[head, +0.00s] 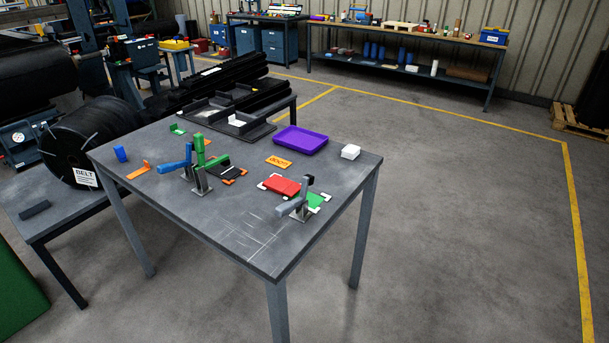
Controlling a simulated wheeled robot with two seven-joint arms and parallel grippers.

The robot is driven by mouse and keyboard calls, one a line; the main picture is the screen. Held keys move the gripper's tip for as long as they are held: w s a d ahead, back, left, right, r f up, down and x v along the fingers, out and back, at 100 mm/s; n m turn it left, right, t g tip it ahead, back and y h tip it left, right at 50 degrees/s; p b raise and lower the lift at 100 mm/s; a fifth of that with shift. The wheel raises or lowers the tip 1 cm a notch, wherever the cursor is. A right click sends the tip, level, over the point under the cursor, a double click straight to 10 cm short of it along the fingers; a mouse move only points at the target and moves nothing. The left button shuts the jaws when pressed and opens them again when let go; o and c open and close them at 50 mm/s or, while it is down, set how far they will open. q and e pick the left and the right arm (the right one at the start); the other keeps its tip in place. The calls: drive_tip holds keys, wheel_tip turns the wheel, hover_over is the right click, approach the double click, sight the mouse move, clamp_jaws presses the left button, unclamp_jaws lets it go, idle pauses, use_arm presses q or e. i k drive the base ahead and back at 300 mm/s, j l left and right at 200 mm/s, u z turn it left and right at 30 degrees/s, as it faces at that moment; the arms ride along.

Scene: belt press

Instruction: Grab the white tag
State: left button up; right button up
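No single thing is clearly marked as the white tag. A small white piece (237,121) stands on a black tray (258,132) at the table's back edge. A white block or box (350,152) sits at the table's right corner. A white label reading BELT (85,178) is on the black belt roll (92,140) at the left. Neither of my grippers shows in the head view.
The grey table (235,225) holds a purple tray (300,141), a yellow-orange plate (278,162), a red block (281,186), a green-and-blue lever clamp (199,160) and a grey clamp (298,206). Its front corner is bare. The floor (450,220) to the right is open.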

sight(232, 121)
drive_tip(key=i+l+u, duration=0.45)
drive_tip(key=i+j, duration=0.2)
drive_tip(key=j, duration=0.15)
drive_tip(key=i+j, duration=0.2)
drive_tip(key=j, duration=0.2)
drive_tip(key=i+j, duration=0.2)
drive_tip(key=j, duration=0.15)
drive_tip(key=i+j, duration=0.25)
drive_tip(key=j, duration=0.15)
drive_tip(key=i+j, duration=0.2)
drive_tip(key=j, duration=0.15)
